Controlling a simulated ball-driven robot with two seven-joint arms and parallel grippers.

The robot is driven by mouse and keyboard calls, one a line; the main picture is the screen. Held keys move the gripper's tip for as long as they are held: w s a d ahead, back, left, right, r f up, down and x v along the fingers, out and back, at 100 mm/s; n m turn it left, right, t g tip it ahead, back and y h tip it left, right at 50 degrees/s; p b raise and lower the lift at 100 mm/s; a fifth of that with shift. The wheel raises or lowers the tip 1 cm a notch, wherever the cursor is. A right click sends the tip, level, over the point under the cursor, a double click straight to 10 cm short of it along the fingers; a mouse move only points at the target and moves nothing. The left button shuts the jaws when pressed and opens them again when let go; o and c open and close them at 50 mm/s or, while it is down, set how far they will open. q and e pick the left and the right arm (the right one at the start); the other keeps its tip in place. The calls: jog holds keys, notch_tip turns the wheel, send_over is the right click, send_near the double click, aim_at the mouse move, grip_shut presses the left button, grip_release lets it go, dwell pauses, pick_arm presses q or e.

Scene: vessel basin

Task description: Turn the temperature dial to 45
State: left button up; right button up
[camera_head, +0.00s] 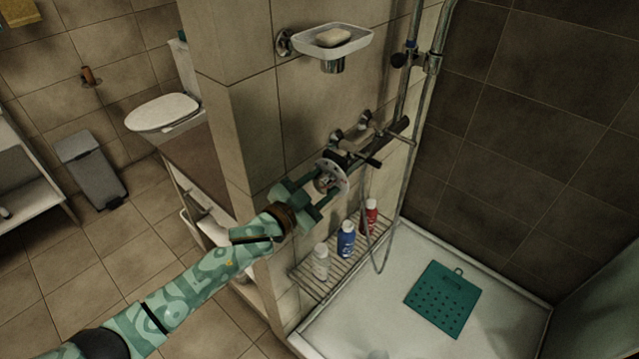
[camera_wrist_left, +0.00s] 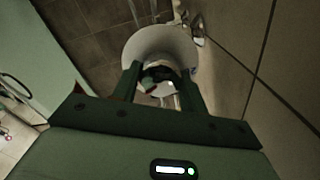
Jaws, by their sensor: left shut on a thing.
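The temperature dial (camera_head: 341,178) is a pale round disc with a darker centre, at the near end of the dark shower mixer bar (camera_head: 375,144) on the tiled wall. My left gripper (camera_head: 321,187) reaches it from the left, with its green fingers at the dial's centre. In the left wrist view the pale disc of the dial (camera_wrist_left: 160,42) lies straight ahead. My left gripper (camera_wrist_left: 162,80) is shut on the dark knob in the middle of the dial there. The fingers hide part of the dial, and I cannot read any number. My right gripper is in neither view.
A soap dish (camera_head: 352,48) with soap juts from the wall above the mixer. A wire shelf (camera_head: 312,284) below holds a white bottle (camera_head: 320,262), a blue bottle (camera_head: 346,240) and a red bottle (camera_head: 369,217). A shower hose (camera_head: 391,235) hangs beside them. A green mat (camera_head: 443,299) lies in the tray.

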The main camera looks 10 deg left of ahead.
pick_arm(q)
jog(key=shift+r+m, duration=0.1)
jog(key=shift+m, duration=0.5)
jog(key=o, duration=1)
jog(key=shift+a, duration=0.1)
jog(key=p+v, duration=0.2)
jog(key=v, duration=1.4)
jog(key=shift+s+a, duration=0.2)
jog(key=shift+s+d+r, duration=0.1)
jog(key=shift+d+r, duration=0.05)
jog(key=shift+d, duration=0.05)
